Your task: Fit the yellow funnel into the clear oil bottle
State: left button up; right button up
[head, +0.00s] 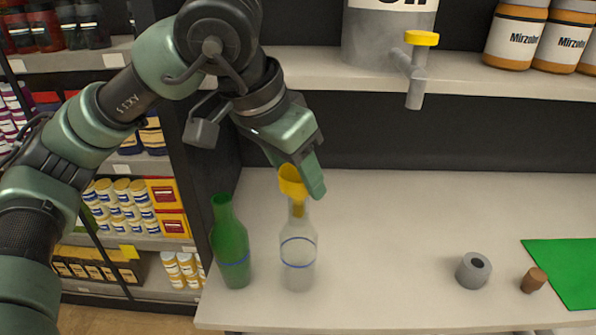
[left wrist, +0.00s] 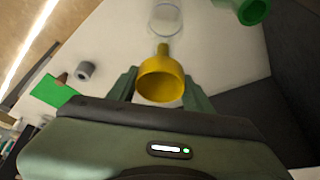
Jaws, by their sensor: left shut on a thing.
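The yellow funnel (head: 291,182) is held by my left gripper (head: 306,178), which is shut on its cone; in the left wrist view the funnel (left wrist: 162,80) sits between the two fingers (left wrist: 163,88). The clear oil bottle (head: 298,262), with a blue band, stands upright on the white counter. In the head view the funnel's narrow spout points down and overlaps the bottle's neck. I cannot tell how far the spout is inside it. In the left wrist view the clear bottle (left wrist: 166,20) shows beyond the spout. My right gripper is not in view.
A green bottle (head: 230,245) stands close to the left of the clear one. A grey cylinder (head: 473,271), a brown cork (head: 533,280) and a green mat (head: 568,270) lie to the right on the counter (head: 400,225). A shelf with containers and a yellow-topped valve (head: 418,62) is behind.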

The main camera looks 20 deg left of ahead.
pick_arm(q)
jog(key=shift+f+b, duration=0.5)
jog(key=shift+f, duration=0.15)
jog(key=o, duration=1.4)
jog(key=shift+o, duration=0.2)
jog(key=v, duration=0.8)
jog(key=shift+b, duration=0.3)
